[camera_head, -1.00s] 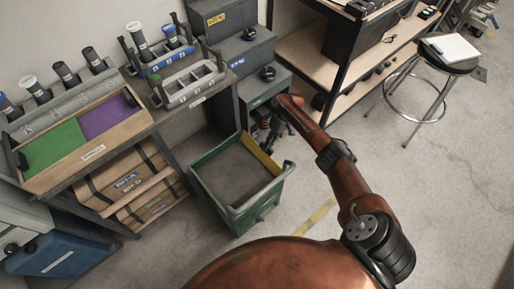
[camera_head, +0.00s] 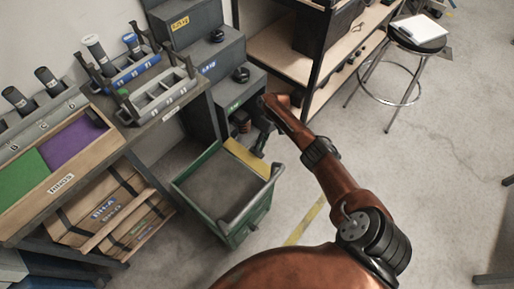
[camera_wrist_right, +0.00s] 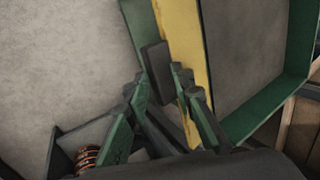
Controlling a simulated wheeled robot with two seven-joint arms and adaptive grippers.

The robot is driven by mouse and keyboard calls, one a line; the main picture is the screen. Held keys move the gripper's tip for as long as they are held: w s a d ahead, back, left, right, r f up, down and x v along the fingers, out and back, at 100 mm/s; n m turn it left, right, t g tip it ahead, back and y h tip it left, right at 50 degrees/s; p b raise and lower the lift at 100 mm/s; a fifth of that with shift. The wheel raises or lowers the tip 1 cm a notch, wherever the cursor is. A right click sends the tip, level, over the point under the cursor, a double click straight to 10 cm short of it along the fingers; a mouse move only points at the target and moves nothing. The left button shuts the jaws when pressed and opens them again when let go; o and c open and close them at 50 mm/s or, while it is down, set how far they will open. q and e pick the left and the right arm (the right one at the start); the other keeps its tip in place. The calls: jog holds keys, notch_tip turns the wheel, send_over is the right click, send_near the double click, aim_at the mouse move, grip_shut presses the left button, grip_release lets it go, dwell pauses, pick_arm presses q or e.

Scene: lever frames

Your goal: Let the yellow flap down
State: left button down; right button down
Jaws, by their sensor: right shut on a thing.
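A green open-topped bin (camera_head: 205,210) with a dark grey inside stands on the floor. The yellow flap (camera_head: 248,160) is at its far right side; in the wrist view it is a yellow strip (camera_wrist_right: 180,38) along the bin's green edge. A dark block-shaped handle (camera_wrist_right: 157,68) stands out from the flap. My right gripper (camera_head: 258,146) is beside the flap, and its fingers (camera_wrist_right: 160,98) are shut on the handle in the wrist view. The lower part of the handle is hidden by the fingers. My left gripper is not in view.
Grey stepped cabinets (camera_head: 205,55) stand just behind the bin. A workbench with a green and purple tray (camera_head: 60,185) is at the left. A wooden-shelved rack (camera_head: 280,55) and a round stool (camera_head: 415,40) stand at the back. The floor at the right is mostly clear.

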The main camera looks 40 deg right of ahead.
jog(key=shift+s+x, duration=0.2)
jog(key=shift+x, duration=0.75)
jog(key=shift+r, duration=0.1)
jog(key=c, duration=1.9)
grip_release()
jog(key=shift+w, duration=0.1)
jog(key=shift+c, duration=0.2)
jog(key=shift+d, duration=0.1)
jog(key=shift+w+d+r, duration=0.1)
jog(key=shift+w+r, duration=0.05)
jog(key=shift+r, duration=0.15)
jog(key=shift+d+r, duration=0.2)
jog(key=shift+r, duration=0.05)
jog(key=v, duration=1.1)
jog(key=shift+d, duration=0.15)
